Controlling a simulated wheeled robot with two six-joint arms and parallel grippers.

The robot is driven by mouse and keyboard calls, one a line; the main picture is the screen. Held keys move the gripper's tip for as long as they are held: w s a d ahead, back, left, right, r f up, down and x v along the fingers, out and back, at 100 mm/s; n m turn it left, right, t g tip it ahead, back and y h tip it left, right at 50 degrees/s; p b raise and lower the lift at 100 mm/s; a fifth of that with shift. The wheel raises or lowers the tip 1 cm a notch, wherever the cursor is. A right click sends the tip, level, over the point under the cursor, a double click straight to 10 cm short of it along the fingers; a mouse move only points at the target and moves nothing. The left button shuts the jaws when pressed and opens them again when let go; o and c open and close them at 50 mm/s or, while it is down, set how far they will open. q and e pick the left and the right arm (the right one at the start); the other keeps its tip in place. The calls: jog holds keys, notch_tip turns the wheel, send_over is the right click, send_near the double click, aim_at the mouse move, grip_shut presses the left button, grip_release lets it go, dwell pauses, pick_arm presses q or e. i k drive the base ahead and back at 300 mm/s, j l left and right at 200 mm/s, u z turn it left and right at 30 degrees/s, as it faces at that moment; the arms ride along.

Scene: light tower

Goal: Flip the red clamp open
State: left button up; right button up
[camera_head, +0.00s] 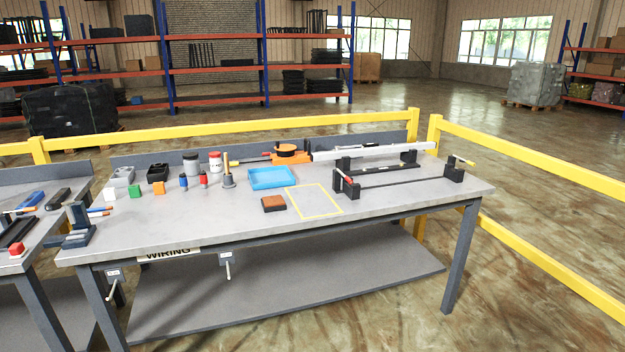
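The red clamp (347,178) is a small red handle on a black block at the left end of the dark fixture on the right half of the workbench. It is small in the picture, and I cannot tell whether it is closed or open. A thin dark bar (405,180) runs between the two blocks. Neither of my grippers is in view.
The workbench (230,222) also bears a blue tray (271,178), a brown-and-black block (273,203), a yellow-outlined area (314,214), and an orange device (291,152). A long pale bar (372,151) lies behind the fixture. A yellow rail (540,164) stands behind and right.

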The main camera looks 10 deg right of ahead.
aim_at(342, 176)
jog(key=i+j+z, duration=0.1)
jog(key=i+z, duration=0.15)
jog(key=i, duration=0.15)
jog(key=i+j+z, duration=0.2)
jog(key=i, duration=0.15)
jog(key=i+j+z, duration=0.25)
jog(key=i+l, duration=0.05)
jog(key=i, duration=0.05)
